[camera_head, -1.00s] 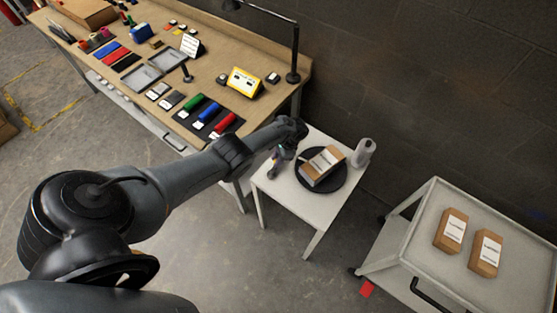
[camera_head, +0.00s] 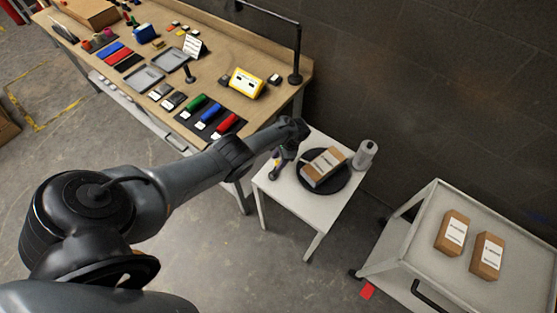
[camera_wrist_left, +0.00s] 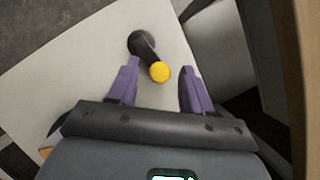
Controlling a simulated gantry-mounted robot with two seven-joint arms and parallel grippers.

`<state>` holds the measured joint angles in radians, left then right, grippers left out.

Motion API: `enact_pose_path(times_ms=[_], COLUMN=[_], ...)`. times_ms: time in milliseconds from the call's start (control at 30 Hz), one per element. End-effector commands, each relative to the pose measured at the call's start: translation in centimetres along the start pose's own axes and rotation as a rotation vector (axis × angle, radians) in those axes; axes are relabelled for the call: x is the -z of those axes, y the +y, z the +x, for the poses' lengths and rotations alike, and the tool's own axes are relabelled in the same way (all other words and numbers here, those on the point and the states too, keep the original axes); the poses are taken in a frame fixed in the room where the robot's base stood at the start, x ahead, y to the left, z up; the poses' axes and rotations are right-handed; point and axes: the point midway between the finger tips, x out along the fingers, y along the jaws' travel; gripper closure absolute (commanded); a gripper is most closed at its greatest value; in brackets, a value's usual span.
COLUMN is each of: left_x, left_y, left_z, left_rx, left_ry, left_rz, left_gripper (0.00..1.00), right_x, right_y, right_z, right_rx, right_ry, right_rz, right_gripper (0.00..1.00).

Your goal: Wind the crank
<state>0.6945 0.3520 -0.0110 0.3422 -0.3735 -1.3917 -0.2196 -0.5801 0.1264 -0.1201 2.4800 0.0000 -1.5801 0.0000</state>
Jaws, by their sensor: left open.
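The crank (camera_wrist_left: 144,46) shows in the left wrist view as a dark arm with a round yellow knob (camera_wrist_left: 160,72) at its near end, on a white table (camera_wrist_left: 75,75). My left gripper (camera_wrist_left: 159,78) is open, its two purple fingers on either side of the yellow knob with a gap to each. In the head view my left gripper (camera_head: 277,172) is over the left part of the small white table (camera_head: 318,214), beside a black round turntable (camera_head: 335,186) bearing a brown box (camera_head: 324,166). The crank cannot be made out there. My right gripper is not in view.
A long workbench (camera_head: 262,105) with colored rollers and a lamp stands at the back left. A grey cart (camera_head: 440,205) with two brown boxes is at the right. Open floor lies in front.

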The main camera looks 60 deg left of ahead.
Motion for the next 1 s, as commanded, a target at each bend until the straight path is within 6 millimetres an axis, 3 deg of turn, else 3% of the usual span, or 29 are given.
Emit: enact_pose_path(times_ms=[600,1000], left_x=[0.0,0.0], left_y=[0.0,0.0], left_z=[-9.2,-10.5], left_rx=[0.000,0.000], left_ry=[0.002,0.000], left_rz=[0.000,0.000], left_gripper=[0.50,0.50], right_x=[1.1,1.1], right_y=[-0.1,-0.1], right_z=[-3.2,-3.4], right_rx=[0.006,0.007], right_ry=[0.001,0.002], right_rz=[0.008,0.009], right_gripper=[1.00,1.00])
